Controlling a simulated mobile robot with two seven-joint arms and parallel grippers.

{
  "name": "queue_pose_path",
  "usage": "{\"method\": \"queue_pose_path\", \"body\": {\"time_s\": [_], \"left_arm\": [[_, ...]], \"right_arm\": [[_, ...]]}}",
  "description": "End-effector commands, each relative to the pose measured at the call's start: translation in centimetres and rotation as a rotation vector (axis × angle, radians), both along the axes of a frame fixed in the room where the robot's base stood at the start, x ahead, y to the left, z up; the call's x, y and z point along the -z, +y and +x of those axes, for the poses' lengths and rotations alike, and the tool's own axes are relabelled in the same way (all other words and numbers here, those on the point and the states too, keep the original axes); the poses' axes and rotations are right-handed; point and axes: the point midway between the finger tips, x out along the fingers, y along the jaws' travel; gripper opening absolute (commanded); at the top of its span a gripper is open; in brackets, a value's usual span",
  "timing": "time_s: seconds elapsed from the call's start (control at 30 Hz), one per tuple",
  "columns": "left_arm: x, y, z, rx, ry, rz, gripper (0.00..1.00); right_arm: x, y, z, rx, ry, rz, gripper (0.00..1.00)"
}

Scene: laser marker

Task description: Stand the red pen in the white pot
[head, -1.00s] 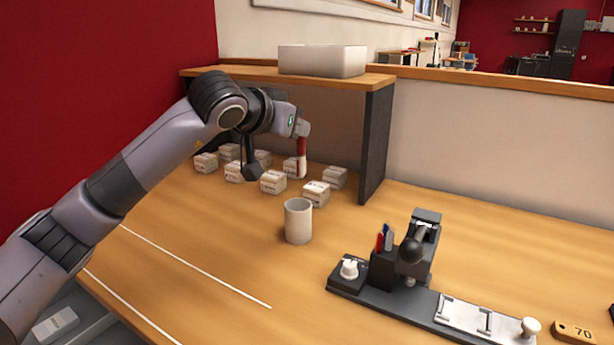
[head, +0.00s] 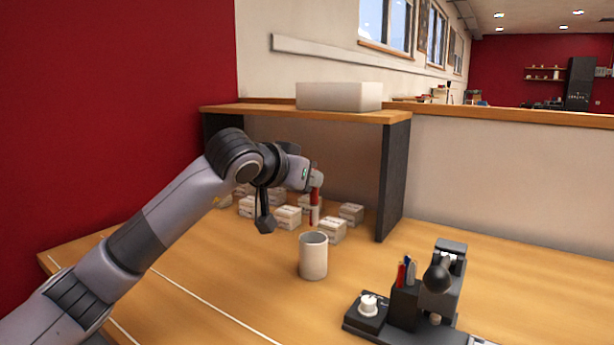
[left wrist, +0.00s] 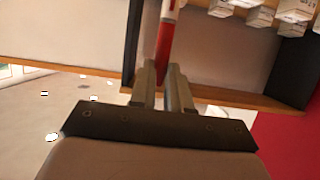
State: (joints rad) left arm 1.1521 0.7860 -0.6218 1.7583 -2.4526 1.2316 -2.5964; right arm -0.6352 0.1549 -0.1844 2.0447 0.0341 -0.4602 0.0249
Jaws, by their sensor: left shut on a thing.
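The red pen (head: 314,205) hangs roughly upright below my left gripper (head: 316,178), with a white section at its lower part. My left gripper is shut on the pen; in the left wrist view the pen (left wrist: 165,45) shows between the fingers (left wrist: 162,88). The white pot (head: 313,257) stands upright on the table, in front of and below the pen, apart from it. The pot's inside is mostly hidden. My right gripper is in neither view.
Several small white boxes (head: 332,230) sit under the wooden shelf (head: 270,110), behind the pot. A dark upright panel (head: 394,180) supports the shelf on the right. A black device with a pen holder (head: 404,300) stands to the right of the pot. A pale bin (head: 340,96) is on the shelf.

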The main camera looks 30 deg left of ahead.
Motion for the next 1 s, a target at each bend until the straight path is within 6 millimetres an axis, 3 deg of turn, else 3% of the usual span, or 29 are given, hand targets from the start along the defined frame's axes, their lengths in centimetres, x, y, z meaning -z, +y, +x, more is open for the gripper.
{"method": "queue_pose_path", "body": {"time_s": [0.7, 1.0], "left_arm": [[6.1, 0.0, 0.0, 0.001, 0.0, 0.002, 0.0], [7.3, 0.0, 0.0, 0.001, -0.001, 0.0, 0.0]], "right_arm": [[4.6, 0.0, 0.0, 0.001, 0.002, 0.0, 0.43], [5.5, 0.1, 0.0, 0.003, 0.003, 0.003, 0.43]]}}
